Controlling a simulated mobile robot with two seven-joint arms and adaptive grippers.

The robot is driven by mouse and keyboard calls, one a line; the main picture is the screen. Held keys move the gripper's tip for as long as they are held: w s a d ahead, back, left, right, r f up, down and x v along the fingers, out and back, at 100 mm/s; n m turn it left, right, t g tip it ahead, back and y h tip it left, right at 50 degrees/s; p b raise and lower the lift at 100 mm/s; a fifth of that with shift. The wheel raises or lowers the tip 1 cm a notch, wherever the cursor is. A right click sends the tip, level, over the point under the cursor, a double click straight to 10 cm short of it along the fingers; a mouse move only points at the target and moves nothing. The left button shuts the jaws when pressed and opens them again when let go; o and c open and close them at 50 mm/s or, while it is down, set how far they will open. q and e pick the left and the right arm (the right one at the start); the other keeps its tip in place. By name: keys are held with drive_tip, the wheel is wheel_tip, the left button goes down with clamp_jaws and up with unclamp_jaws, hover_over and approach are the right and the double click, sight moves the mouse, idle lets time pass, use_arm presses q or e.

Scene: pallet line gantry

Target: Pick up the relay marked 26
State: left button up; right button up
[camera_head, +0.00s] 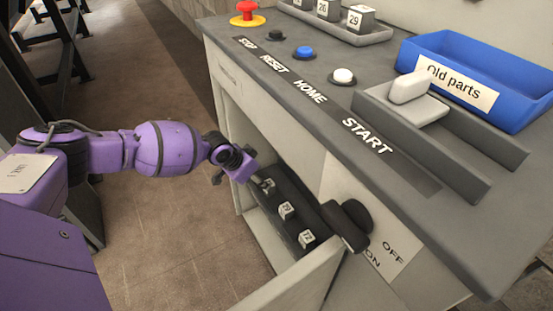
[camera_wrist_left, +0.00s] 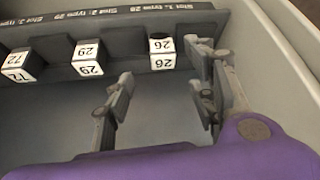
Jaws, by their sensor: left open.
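In the left wrist view a white-faced relay marked 26 (camera_wrist_left: 162,52) sits in the end slot of a dark rack (camera_wrist_left: 115,37). My left gripper (camera_wrist_left: 163,88) is open, its two fingers spread on either side of that relay's line and apart from it. In the head view my left gripper (camera_head: 262,183) is inside the open cabinet at the rack's far end and mostly hides that relay. Another relay marked 26 (camera_head: 327,10) stands in a grey tray (camera_head: 368,38) on the cabinet top. My right gripper is in neither view.
Relays marked 29 (camera_wrist_left: 87,58) and 72 (camera_wrist_left: 18,65) share the rack. A cabinet door (camera_head: 295,280) stands open near the rack. A black rotary switch (camera_head: 348,222) sticks out from the cabinet front. A blue Old parts bin (camera_head: 480,75) is on top.

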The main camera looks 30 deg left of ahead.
sight(269, 183)
use_arm(q)
drive_tip(key=b+x, duration=0.1)
drive_tip(key=x, duration=0.1)
drive_tip(key=shift+w+f, duration=0.25)
drive_tip(key=b+x, duration=0.2)
drive_tip(key=x, duration=0.1)
drive_tip(key=shift+w+d+f, duration=0.2)
drive_tip(key=shift+w+f, duration=0.05)
drive_tip(key=shift+w, duration=0.15)
drive_tip(key=shift+w+f, duration=0.3)
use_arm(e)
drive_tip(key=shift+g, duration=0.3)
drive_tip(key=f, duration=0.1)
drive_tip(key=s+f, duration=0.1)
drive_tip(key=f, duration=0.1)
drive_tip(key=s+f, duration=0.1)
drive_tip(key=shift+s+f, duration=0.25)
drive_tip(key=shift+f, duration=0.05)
use_arm(q)
drive_tip(key=shift+r, duration=0.1)
drive_tip(key=c, duration=1.2)
